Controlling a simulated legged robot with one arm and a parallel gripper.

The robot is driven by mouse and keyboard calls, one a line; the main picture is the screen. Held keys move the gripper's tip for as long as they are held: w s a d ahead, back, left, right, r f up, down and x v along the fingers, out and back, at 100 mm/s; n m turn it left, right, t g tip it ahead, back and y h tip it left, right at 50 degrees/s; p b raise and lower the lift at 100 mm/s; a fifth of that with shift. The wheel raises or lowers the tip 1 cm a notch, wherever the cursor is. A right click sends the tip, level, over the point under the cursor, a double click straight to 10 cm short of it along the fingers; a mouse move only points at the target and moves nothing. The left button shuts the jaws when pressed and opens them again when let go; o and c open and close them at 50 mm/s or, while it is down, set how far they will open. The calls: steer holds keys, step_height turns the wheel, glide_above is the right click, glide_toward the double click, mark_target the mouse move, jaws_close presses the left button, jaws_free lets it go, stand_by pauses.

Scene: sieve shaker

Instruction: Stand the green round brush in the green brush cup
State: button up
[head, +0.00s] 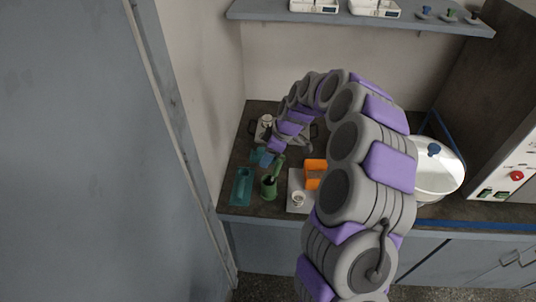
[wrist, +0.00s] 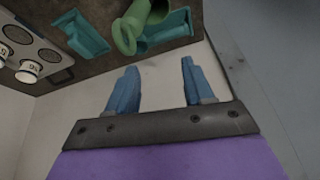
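The green brush cup (head: 268,188) stands on the counter beside a teal tray, with a dark opening at its top. A slim green piece (head: 279,163), likely the green round brush, slants up and right from its rim. I cannot make out bristles or how deep it sits. In the wrist view green shapes (wrist: 146,16) overlap at the top edge, cut off by the frame; cup and brush are hard to separate there. My gripper (wrist: 158,66) is open, its two blue fingers wide apart with nothing between them. It is apart from the green things.
Teal trays (head: 241,187) (wrist: 80,34) lie near the cup. An orange holder (head: 315,172) and a small white cup (head: 298,199) stand to the right. A device with white cups (wrist: 29,70) is behind. The wall (head: 199,90) closes off the left.

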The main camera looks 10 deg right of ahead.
steer(key=p+v, duration=0.2)
steer(key=v, duration=1.5)
steer(key=shift+a+p, duration=0.35)
steer(key=shift+p, duration=0.05)
steer(key=shift+a+r, duration=0.2)
steer(key=shift+a, duration=0.05)
